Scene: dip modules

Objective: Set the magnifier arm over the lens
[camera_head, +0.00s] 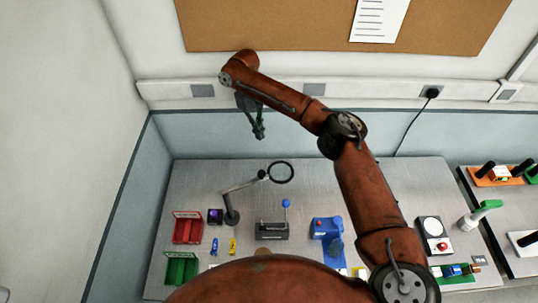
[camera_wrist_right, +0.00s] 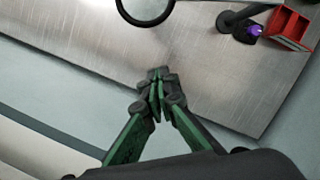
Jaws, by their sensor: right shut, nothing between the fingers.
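The magnifier (camera_head: 281,172) has a black ring on a jointed grey arm rising from a round dark base (camera_head: 231,216). Its ring points right and stands above bare table. In the right wrist view the ring (camera_wrist_right: 145,10) is cut off by the top edge. A small dark block with a purple lens (camera_head: 215,215) stands just left of the base; it also shows in the right wrist view (camera_wrist_right: 253,31). My right gripper (camera_head: 259,132) is shut and empty, up beyond the table's back edge, behind and left of the ring. It touches nothing. My left gripper is not in view.
A red bin (camera_head: 187,228) and a green bin (camera_head: 181,268) stand at the left. The table's back left (camera_head: 195,180) is clear. My arm hides the front.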

